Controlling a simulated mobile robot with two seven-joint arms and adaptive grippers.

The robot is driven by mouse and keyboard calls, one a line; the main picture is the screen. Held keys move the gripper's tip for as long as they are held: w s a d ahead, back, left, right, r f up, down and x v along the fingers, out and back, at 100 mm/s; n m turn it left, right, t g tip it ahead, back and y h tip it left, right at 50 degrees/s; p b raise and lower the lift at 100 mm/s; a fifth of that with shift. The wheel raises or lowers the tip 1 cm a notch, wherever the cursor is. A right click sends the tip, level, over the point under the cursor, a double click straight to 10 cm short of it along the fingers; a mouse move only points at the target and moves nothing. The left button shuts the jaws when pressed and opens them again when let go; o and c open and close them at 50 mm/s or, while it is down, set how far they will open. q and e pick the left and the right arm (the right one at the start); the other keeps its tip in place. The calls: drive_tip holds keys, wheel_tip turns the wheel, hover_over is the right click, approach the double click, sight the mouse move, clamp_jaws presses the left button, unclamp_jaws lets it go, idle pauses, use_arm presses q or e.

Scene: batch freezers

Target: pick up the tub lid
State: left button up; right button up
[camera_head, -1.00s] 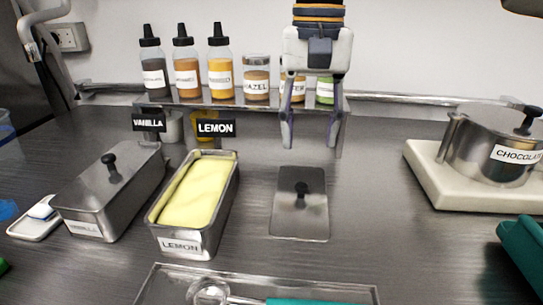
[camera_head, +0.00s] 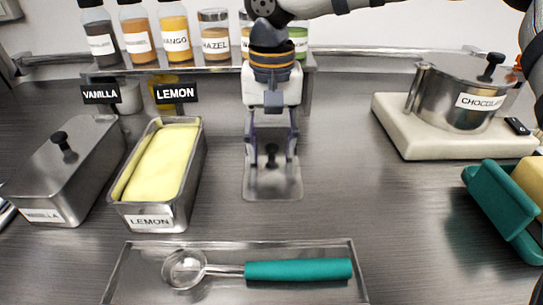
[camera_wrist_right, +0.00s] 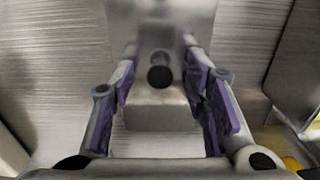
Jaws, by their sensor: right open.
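The tub lid (camera_head: 272,187) is a flat steel plate with a small black knob (camera_head: 271,155). It lies on the counter right of the open lemon tub (camera_head: 193,178). My right gripper (camera_head: 271,157) points down over the lid, with a finger on either side of the knob. It is open and holds nothing. In the right wrist view the knob (camera_wrist_right: 160,75) shows between the spread purple-padded fingers, and I see no contact with it. The fingers hide part of the lid's back. My left gripper is not in view.
A closed vanilla tub (camera_head: 75,165) stands left of the lemon tub. A steel tray (camera_head: 125,275) with a green-handled scoop (camera_head: 298,270) lies in front. A bottle shelf (camera_head: 200,68) stands behind. The chocolate pot (camera_head: 455,100) is at the right. The counter right of the lid is clear.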

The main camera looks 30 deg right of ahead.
clamp_jaws()
drive_tip(key=shift+r, duration=0.1)
